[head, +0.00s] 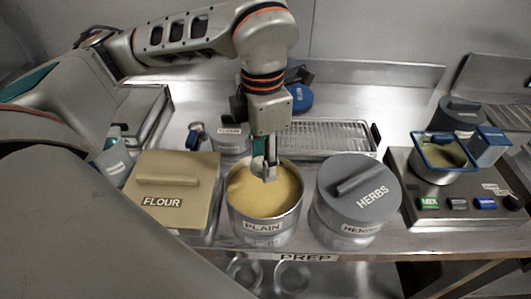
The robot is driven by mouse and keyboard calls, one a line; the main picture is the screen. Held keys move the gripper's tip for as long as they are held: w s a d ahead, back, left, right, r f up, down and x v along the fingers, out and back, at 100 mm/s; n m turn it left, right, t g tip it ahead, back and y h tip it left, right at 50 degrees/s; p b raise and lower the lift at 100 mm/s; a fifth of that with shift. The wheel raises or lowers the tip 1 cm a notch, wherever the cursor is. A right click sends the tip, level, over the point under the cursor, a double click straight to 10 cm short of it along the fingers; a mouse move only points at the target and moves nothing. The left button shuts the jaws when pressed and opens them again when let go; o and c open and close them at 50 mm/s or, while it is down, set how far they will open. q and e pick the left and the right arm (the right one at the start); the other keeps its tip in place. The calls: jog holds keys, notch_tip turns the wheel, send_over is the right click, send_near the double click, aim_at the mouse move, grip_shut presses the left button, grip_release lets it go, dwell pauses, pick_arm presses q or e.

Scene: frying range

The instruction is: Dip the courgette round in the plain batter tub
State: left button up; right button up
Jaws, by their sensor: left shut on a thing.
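The plain batter tub (263,232) is a round metal tub labelled PLAIN, open at the top and full of yellow batter (286,193). My left gripper (267,172) points straight down over the batter, near the middle to back of the tub's mouth. It is shut on a small pale green piece, the courgette round (258,163), which shows at the left of the fingers and is partly hidden by them. The round is at or just above the batter; I cannot tell whether it touches. My right gripper is not in view.
A wire rack tray (325,138) lies behind. A device with buttons (458,203) stands at right. The PREP counter edge runs in front.

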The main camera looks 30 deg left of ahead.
pick_arm(q)
jog(key=b, duration=0.6)
send_over(262, 199)
jog(key=f, duration=0.9)
jog(key=shift+d+f, duration=0.25)
jog(key=shift+d, duration=0.05)
jog(key=shift+f+b, duration=0.45)
jog(key=shift+f, duration=0.3)
jog(key=shift+f, duration=0.15)
jog(key=shift+a, duration=0.15)
jog(key=shift+a, duration=0.1)
